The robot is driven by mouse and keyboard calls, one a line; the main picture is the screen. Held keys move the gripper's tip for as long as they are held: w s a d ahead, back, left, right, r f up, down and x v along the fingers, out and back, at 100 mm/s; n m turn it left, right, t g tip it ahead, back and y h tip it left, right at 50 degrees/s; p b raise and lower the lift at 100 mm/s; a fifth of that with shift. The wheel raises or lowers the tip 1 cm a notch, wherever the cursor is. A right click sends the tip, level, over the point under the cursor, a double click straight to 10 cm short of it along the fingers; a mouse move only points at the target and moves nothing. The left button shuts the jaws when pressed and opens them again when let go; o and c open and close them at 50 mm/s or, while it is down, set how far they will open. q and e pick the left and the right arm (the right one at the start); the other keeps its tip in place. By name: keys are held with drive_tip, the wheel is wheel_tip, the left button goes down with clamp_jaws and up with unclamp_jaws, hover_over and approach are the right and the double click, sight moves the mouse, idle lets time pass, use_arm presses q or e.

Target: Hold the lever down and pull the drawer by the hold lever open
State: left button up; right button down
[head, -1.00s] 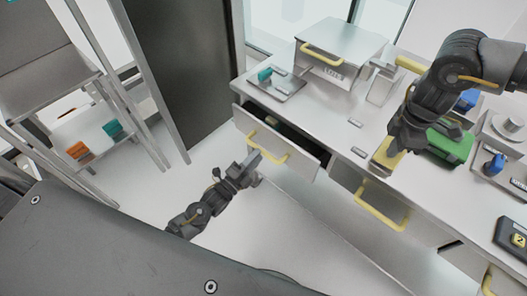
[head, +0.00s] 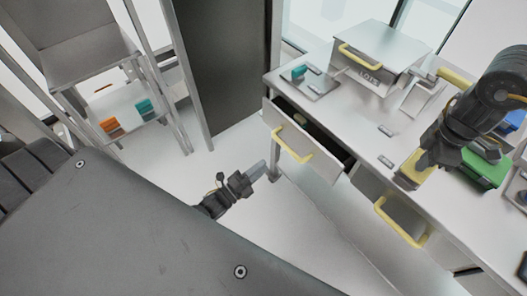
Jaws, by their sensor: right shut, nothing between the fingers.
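The left drawer (head: 309,158) of the white bench stands partly open, its inside showing dark. Its yellow handle (head: 291,146) is on the front. My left gripper (head: 259,169) is in front of and below that handle, apart from it and empty; I cannot tell how far its fingers are parted. The yellow lever (head: 411,170) is at the bench's front edge, right of the open drawer. My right gripper (head: 430,158) is shut with nothing between its fingers, down at the lever and partly covering it. Whether it presses on the lever is hard to see.
Another drawer with a yellow handle (head: 401,225) is below the lever. A metal box (head: 380,52) with a yellow handle and a green block (head: 484,168) are on the bench. A shelf (head: 138,105) with orange and teal items stands left. The floor before the drawer is clear.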

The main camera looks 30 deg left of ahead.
wheel_tip(320, 180, up, 7)
drive_tip(key=p, duration=0.5)
drive_tip(key=shift+f, duration=0.15)
wheel_tip(320, 180, up, 11)
drive_tip(key=b, duration=0.2)
idle(0.4)
drive_tip(key=shift+f, duration=0.1)
